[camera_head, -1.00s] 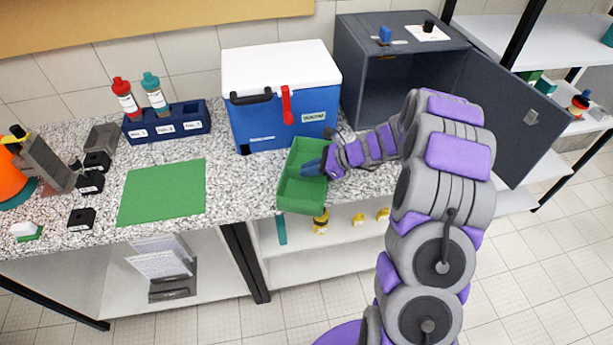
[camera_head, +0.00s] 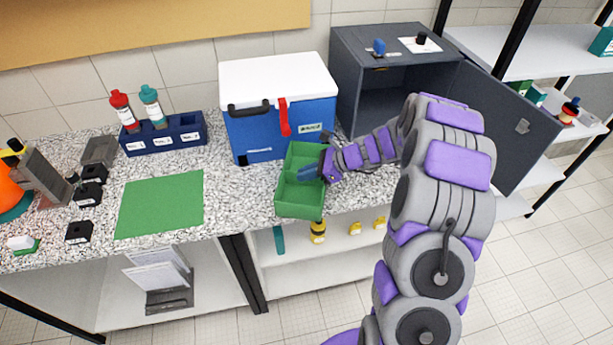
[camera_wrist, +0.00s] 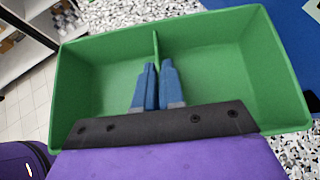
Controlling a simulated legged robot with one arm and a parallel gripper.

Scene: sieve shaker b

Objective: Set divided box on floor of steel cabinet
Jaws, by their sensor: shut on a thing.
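The green divided box (camera_head: 300,203) is at the front edge of the speckled counter, in front of the blue cooler. In the wrist view the divided box (camera_wrist: 215,60) shows two empty compartments with a thin divider between them. My gripper (camera_head: 308,172) reaches in from the right; its blue fingertips (camera_wrist: 157,75) are shut on the divider. I cannot tell whether the box touches the counter. The grey steel cabinet (camera_head: 345,75) stands at the back right with its door (camera_head: 510,125) swung open to the right. My arm hides part of its opening and floor.
The blue cooler (camera_head: 275,135) with a white lid stands just left of the cabinet. A green mat (camera_head: 160,203) and a blue bottle rack (camera_head: 165,143) lie further left. A blue-knobbed item and a black-knobbed item sit on the cabinet top. Shelving (camera_head: 485,50) stands at the right.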

